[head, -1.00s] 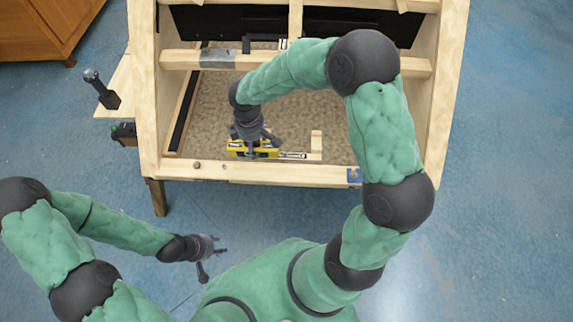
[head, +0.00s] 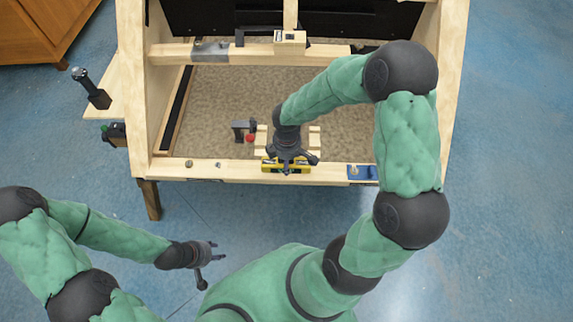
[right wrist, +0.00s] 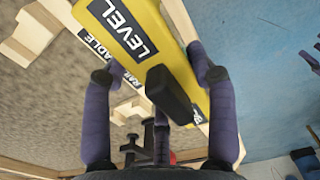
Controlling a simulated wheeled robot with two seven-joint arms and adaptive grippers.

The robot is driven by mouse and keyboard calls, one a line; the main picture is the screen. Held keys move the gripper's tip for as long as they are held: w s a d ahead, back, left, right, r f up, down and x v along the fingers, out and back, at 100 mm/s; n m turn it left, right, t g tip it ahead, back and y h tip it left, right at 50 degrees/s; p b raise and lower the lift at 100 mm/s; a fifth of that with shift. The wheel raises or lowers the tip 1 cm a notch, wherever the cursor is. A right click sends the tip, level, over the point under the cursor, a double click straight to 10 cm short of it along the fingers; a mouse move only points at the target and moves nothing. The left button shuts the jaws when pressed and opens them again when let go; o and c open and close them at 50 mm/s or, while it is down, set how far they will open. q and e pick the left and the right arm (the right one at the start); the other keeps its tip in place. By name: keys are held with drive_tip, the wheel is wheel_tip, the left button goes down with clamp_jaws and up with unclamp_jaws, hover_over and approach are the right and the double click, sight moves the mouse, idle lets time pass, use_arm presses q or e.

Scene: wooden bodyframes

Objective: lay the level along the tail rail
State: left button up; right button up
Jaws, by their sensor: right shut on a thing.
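The yellow level (head: 269,167) with black label patches is in my right gripper (head: 287,168). In the head view it overlaps the tail rail (head: 225,172), the pale front beam, and runs roughly along it. In the right wrist view the fingers (right wrist: 160,95) close around the level (right wrist: 180,65), across its width. I cannot tell whether the level touches the rail or hangs just above it. Two pale notched cradle blocks (head: 315,138) stand just behind the rail. My left gripper (head: 212,265) is empty, with its fingers apart, in front of the frame at the left.
A black and red tool (head: 242,130) stands on the frame's floor behind the rail. A blue piece (head: 362,172) sits on the rail's right end, and small bolts (head: 189,163) on its left. A crossbeam (head: 335,50) spans the back. A side shelf holds a black-handled tool (head: 92,88).

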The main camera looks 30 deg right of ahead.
wheel_tip(320, 180, down, 2)
drive_tip(key=shift+f+b, duration=0.1)
drive_tip(key=shift+b, duration=0.35)
drive_tip(key=o, duration=1.5)
drive_tip(key=shift+f, duration=0.1)
drive_tip(key=shift+c, duration=0.2)
wheel_tip(320, 180, up, 12)
drive_tip(key=p, duration=0.5)
drive_tip(key=shift+r+p, duration=0.2)
drive_tip(key=shift+p, duration=0.2)
